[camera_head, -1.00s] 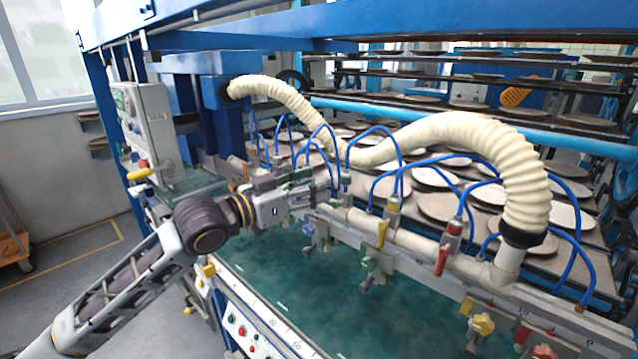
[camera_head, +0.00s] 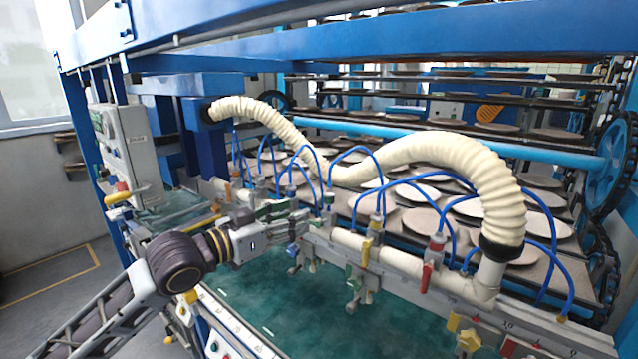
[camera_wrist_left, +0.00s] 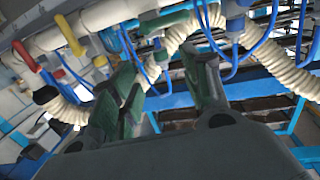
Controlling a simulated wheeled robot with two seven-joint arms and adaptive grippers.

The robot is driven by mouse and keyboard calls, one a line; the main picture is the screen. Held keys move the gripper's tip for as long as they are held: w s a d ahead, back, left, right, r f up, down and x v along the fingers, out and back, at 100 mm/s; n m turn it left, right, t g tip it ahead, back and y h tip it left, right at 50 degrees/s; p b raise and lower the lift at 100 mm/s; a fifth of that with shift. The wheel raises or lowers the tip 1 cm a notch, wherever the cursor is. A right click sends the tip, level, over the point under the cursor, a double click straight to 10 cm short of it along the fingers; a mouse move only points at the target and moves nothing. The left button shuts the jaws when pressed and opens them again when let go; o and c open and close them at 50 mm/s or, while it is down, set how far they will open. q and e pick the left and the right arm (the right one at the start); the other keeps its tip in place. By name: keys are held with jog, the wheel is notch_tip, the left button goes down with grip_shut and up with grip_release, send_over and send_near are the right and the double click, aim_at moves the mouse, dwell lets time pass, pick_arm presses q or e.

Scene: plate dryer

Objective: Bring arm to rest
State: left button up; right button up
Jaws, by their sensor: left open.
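My left arm comes in from the lower left in the head view. Its gripper (camera_head: 296,222) is at the near side of the plate dryer's pipe manifold, above the green bed (camera_head: 320,310). In the left wrist view the gripper (camera_wrist_left: 165,85) has its two green-padded fingers apart, with nothing between them. The white manifold pipe (camera_wrist_left: 115,12) and blue hoses pass behind the fingers there. I cannot tell whether a finger touches the pipe. My right gripper is not in view.
A ribbed cream hose (camera_head: 480,165) arches over the manifold. A yellow-handled valve (camera_head: 367,250) and a red-handled valve (camera_head: 428,272) hang along it. Racks of round plates (camera_head: 420,220) lie behind. A grey control box (camera_head: 128,150) stands at left. The floor at far left is open.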

pick_arm(q)
jog(key=s+a+f+n+g+y, duration=0.1)
jog(key=s+a+f+n+y, duration=0.2)
jog(key=f, duration=1)
jog(key=s+a+f+n+g+y, duration=0.15)
jog(key=s+f+y, duration=0.25)
jog(key=f, duration=0.8)
jog(key=s+a+f+n+g+y, duration=0.1)
jog(key=s+a+f+g+y, duration=0.3)
jog(key=s+f, duration=0.45)
jog(key=s+a+f+n+g+y, duration=0.1)
jog(key=s+a+f+g, duration=0.2)
jog(key=s+a+f, duration=0.45)
jog(key=s+f, duration=0.2)
jog(key=f, duration=1.5)
jog(key=s+f, duration=0.2)
jog(key=f, duration=1.5)
jog(key=s+a+f+g, duration=0.1)
jog(key=s+a+f, duration=0.2)
jog(key=s+f, duration=0.6)
jog(key=s+a+f, duration=0.3)
jog(key=s+f, duration=0.6)
jog(key=s, duration=0.2)
jog(key=shift+s+a+f+g+y, duration=0.2)
jog(key=shift+a+f+g+y, duration=0.05)
jog(key=shift+f+g+y, duration=0.1)
